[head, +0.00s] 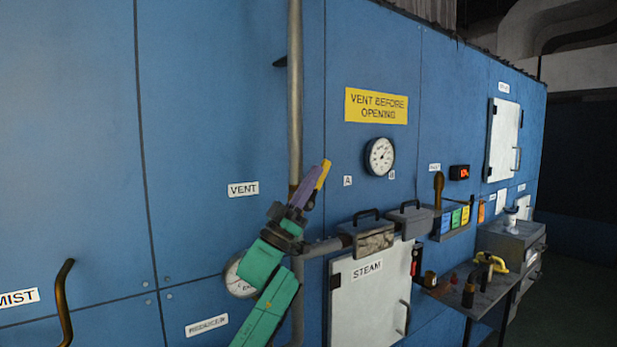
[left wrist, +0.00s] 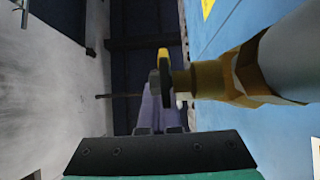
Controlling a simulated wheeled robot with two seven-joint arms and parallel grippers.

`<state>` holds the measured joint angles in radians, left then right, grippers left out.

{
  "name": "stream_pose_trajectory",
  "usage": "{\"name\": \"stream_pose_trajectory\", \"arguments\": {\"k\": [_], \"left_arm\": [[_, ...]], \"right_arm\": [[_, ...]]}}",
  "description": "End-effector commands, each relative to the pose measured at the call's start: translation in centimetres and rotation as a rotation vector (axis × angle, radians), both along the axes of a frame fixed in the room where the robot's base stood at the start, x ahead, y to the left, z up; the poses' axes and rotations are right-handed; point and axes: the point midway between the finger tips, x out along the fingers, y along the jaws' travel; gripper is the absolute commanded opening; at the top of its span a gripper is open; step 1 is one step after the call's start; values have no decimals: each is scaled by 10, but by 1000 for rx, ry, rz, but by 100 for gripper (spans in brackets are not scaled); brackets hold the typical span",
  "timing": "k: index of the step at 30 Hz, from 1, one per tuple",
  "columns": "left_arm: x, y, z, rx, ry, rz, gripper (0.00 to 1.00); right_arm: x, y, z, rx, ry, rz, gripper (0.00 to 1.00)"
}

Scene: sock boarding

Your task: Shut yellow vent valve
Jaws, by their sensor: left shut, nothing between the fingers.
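The yellow vent valve handle (head: 323,173) shows as a short yellow strip tilted up and right beside the purple fingers of my left gripper (head: 312,190). In the left wrist view the yellow handle (left wrist: 163,55) is seen near end-on, beyond the fingertips, next to a brass valve body (left wrist: 213,80) on a grey pipe (left wrist: 297,55). My left gripper (left wrist: 158,85) is shut with nothing between its fingers, close against the handle; whether it touches cannot be told. The gripper hides most of the valve in the head view. My right gripper is not in view.
The vertical pipe (head: 295,90) runs along the blue wall near a VENT label (head: 243,189). A round gauge (head: 380,156) sits to the right, above lidded boxes (head: 368,236) and the STEAM door (head: 368,305). A brass lever (head: 63,300) juts out at lower left.

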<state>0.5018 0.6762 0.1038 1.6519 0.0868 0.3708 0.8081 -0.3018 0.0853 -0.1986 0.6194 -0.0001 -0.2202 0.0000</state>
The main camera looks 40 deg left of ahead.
Motion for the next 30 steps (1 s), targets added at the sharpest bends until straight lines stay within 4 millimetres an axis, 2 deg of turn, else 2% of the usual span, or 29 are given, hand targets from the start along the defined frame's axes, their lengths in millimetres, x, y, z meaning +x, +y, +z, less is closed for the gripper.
{"name": "stream_pose_trajectory", "arguments": {"k": [4, 9, 19, 30], "left_arm": [[7, -2, 1, 44, 120, 5, 0], [16, -4, 0, 41, 137, 2, 0], [24, -8, -9, 114, 367, 4, 0], [27, -8, -13, 116, 388, 2, 0]], "right_arm": [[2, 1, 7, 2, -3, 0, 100], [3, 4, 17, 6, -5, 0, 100], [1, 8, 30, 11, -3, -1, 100], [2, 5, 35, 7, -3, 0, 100]]}}
